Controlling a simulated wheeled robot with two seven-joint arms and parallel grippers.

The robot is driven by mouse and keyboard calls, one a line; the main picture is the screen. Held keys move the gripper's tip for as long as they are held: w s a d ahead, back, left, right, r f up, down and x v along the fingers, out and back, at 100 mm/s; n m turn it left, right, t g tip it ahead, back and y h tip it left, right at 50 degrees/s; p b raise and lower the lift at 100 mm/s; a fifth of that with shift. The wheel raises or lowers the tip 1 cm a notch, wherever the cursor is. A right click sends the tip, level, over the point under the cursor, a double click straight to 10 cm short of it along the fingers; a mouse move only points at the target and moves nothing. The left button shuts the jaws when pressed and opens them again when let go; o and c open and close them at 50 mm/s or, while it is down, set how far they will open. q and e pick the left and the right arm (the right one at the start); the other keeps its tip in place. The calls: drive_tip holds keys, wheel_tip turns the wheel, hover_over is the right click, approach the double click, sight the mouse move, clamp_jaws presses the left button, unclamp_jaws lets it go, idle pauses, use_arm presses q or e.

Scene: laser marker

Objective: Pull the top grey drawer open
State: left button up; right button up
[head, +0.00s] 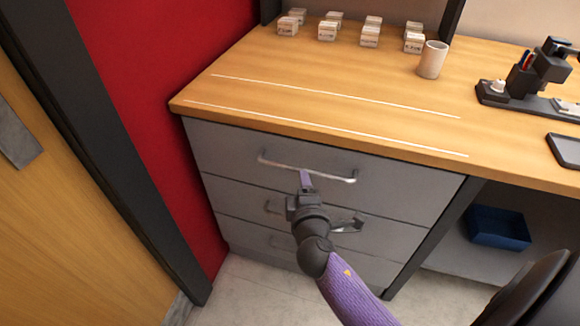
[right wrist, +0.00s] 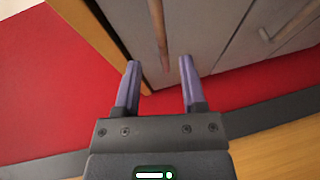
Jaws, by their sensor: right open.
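The top grey drawer (head: 225,148) sits just under the wooden desktop and looks closed, its front level with the drawers below. Its long metal bar handle (head: 275,163) runs across the front. My right gripper (head: 306,179) is at the middle of this handle, pointing at the drawer front. In the right wrist view the two purple fingers of my right gripper (right wrist: 159,68) are apart, with nothing clamped. The handle bar (right wrist: 157,30) lines up with the gap between them, its near end at the fingertips. I cannot tell whether they touch. My left gripper is not in view.
Two more grey drawers, a middle one (head: 235,204) and a bottom one, lie below. A red wall (head: 140,70) borders the cabinet's left. The desktop (head: 330,75) carries small boxes, a white cup (head: 432,59) and a black device. A blue bin (head: 498,228) sits under the desk.

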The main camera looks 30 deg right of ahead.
drive_tip(key=b+x, duration=0.1)
drive_tip(key=x, duration=0.5)
drive_tip(key=shift+w+f+b, duration=0.15)
drive_tip(key=shift+b, duration=0.2)
drive_tip(key=shift+d, duration=0.1)
clamp_jaws()
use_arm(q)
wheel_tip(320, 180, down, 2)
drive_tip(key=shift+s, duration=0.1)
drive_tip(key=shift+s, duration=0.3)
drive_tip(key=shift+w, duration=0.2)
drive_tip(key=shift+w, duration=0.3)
